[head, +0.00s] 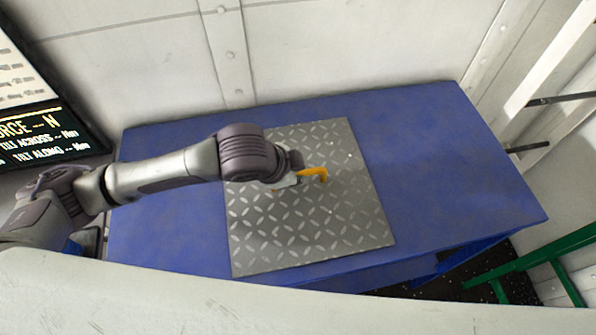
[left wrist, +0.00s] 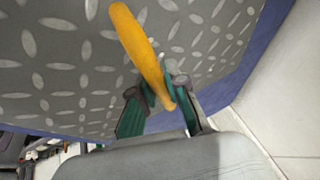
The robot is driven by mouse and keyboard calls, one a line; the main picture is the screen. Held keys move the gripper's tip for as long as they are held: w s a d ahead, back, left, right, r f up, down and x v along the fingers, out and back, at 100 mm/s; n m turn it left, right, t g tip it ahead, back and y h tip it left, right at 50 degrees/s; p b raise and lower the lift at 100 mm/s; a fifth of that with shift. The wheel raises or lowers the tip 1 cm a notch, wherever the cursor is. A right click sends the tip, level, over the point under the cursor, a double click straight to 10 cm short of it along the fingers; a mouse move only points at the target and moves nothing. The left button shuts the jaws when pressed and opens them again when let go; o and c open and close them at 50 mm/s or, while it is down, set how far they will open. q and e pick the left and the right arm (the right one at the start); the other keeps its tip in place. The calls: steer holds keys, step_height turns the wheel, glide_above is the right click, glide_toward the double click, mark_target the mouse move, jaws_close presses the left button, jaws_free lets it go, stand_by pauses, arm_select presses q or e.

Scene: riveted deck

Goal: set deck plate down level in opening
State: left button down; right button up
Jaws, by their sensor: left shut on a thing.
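The deck plate (head: 310,236) is a grey square of diamond-tread metal over the middle of the blue table. A yellow handle (head: 322,172) stands up from it near its middle. My left gripper (head: 298,178) comes in from the left and is shut on the handle. In the left wrist view the green-sided fingers (left wrist: 156,92) close around the yellow handle (left wrist: 138,38), with the tread surface of the plate (left wrist: 60,75) behind. No opening shows; the plate may hide it. I cannot tell whether the plate rests on the table or hangs just above it. My right gripper is out of view.
The blue table (head: 455,165) has bare room left and right of the plate. A dark display (head: 40,125) at the left shows force and tilt lines with dashes for values. A white wall stands behind. Green rails (head: 530,262) stand at the lower right.

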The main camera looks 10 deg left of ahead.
arm_select(q)
steer(key=shift+r, duration=0.15)
steer(key=c, duration=1.6)
jaws_free()
steer(key=shift+f, duration=0.2)
steer(key=shift+c, duration=0.2)
steer(key=o, duration=0.5)
steer(key=shift+c, duration=0.2)
